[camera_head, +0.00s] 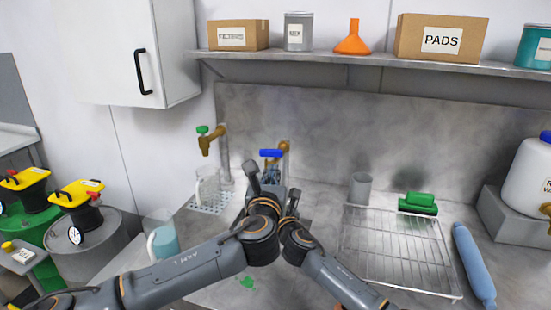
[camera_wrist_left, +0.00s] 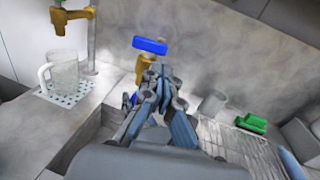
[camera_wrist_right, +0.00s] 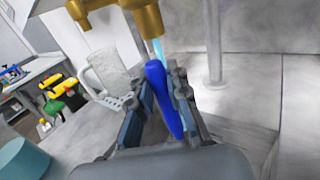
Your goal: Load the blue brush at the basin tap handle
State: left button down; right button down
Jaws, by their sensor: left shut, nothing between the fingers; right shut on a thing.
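The basin tap (camera_wrist_left: 144,68) is brass with a blue handle (camera_head: 271,153) on top. My left gripper (camera_wrist_left: 160,78) is shut and empty, close in front of this tap, with its fingertips just below the blue handle. Whether they touch it I cannot tell. My right gripper (camera_wrist_right: 164,88) is shut on the blue brush (camera_wrist_right: 163,100), under the brass spout in the right wrist view. A light blue stream of water (camera_wrist_right: 158,50) falls from the spout by the brush's upper end. The brush's bristles are not clearly seen. In the head view my grippers overlap and hide most of the basin.
A second brass tap with a green handle (camera_head: 202,130) stands left, above a glass mug (camera_head: 207,186) on a drip grate. A shelf (camera_head: 380,60) runs above.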

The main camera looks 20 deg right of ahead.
aim_at(277, 152)
pick_arm(q)
jog(key=shift+x, duration=4.2)
jog(key=shift+w, duration=0.1)
